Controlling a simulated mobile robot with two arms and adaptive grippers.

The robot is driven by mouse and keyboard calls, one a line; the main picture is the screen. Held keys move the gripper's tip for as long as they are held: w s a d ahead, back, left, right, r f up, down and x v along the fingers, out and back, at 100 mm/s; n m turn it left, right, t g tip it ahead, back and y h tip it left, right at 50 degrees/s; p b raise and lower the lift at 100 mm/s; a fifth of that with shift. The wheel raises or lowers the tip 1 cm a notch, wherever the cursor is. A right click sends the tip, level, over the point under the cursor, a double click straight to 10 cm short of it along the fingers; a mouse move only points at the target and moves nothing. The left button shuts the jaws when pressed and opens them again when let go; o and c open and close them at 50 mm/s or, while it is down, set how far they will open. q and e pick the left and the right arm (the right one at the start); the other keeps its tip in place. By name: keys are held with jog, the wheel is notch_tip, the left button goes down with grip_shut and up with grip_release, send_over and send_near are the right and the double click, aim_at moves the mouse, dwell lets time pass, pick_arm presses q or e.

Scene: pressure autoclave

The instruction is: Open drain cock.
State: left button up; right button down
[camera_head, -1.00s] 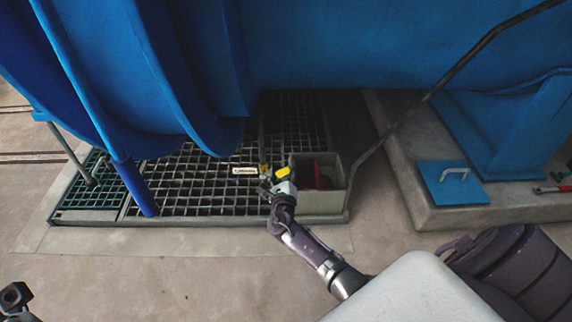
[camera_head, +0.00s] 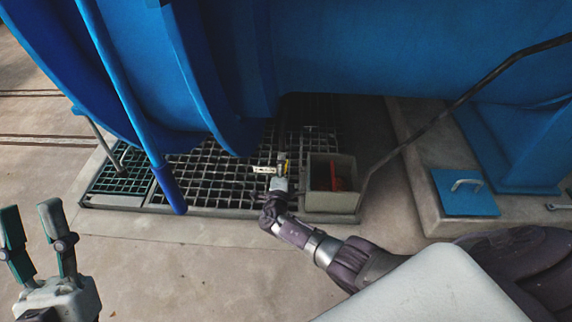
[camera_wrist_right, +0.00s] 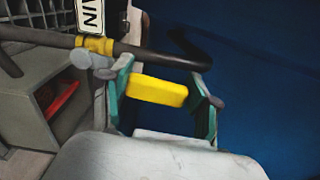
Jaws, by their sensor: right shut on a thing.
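The drain cock's yellow handle (camera_wrist_right: 158,89) lies between the green fingers of my right gripper (camera_wrist_right: 165,92), which is shut on it. A dark pipe (camera_wrist_right: 150,56) with a yellow collar (camera_wrist_right: 95,45) runs just beyond the handle in the right wrist view. In the head view my right gripper (camera_head: 280,178) is low over the floor grating, left of a grey box, and largely covers the handle. A white label (camera_head: 264,170) is beside the cock, its lettering only partly readable. My left gripper (camera_head: 30,212) is open and empty at the lower left.
The open grey box (camera_head: 333,200) with a red part (camera_head: 338,178) inside stands right of my right gripper. The blue vessel (camera_head: 370,50) hangs over the floor grating (camera_head: 200,185). A dark bent rod (camera_head: 440,115) slants down to the box. The floor in front is clear.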

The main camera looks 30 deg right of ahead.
pick_arm(q)
jog(key=shift+w+f+g, duration=0.25)
jog(key=shift+w+g, duration=0.05)
jog(key=shift+w, duration=0.1)
pick_arm(e)
jog(key=shift+w+a+n, duration=0.2)
jog(key=shift+a+n, duration=0.2)
jog(key=shift+n, duration=0.2)
pick_arm(q)
jog(key=shift+d, duration=0.1)
pick_arm(e)
jog(key=shift+c, duration=1.2)
grip_release()
jog(key=shift+a, duration=0.1)
jog(key=v, duration=1.2)
